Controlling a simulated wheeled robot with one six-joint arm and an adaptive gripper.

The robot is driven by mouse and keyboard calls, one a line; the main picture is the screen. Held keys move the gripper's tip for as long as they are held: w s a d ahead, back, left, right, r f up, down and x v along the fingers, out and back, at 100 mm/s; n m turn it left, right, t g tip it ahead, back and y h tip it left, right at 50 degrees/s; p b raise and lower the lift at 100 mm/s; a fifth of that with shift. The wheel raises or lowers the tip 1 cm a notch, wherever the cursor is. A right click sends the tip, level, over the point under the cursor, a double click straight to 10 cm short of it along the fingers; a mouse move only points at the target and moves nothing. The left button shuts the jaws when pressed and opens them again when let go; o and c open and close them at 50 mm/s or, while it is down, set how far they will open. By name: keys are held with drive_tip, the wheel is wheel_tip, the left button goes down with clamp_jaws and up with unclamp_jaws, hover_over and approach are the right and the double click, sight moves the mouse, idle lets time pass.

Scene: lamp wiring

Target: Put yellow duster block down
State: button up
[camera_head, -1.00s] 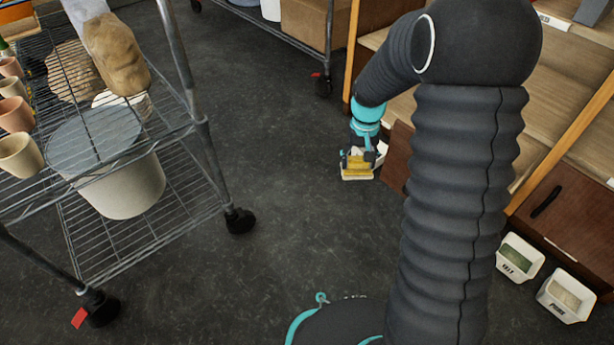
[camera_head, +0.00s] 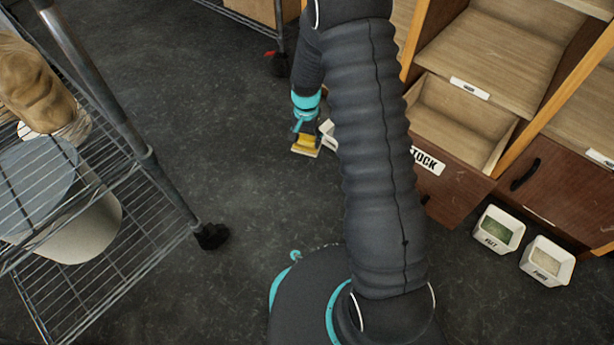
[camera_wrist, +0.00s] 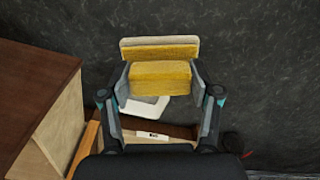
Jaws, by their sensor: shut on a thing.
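The yellow duster block (camera_head: 305,145) is held low over the dark floor, beside the cabinet's open drawer. In the wrist view the duster block (camera_wrist: 160,78) shows a yellow block between the fingers and a yellow pad with a pale edge beyond it. My gripper (camera_head: 306,131) is shut on it, with one finger on each side in the wrist view (camera_wrist: 161,82). I cannot tell whether the duster's underside touches the floor.
A white bin (camera_head: 328,134) stands beside the duster, partly hidden by my arm. The open drawer (camera_head: 455,123) is labelled STOCK. Two white bins (camera_head: 497,231) (camera_head: 547,262) stand at the right. A wire rack (camera_head: 140,205) is at the left, with clear floor (camera_head: 240,150) between.

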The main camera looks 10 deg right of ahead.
wheel_tip(320, 180, down, 14)
drive_tip(key=m, duration=0.4)
drive_tip(key=shift+f, duration=0.15)
drive_tip(key=shift+f+b, duration=0.4)
drive_tip(key=shift+f, duration=1.75)
drive_tip(key=shift+f, duration=0.2)
drive_tip(key=o, duration=1)
drive_tip(key=shift+r, duration=0.15)
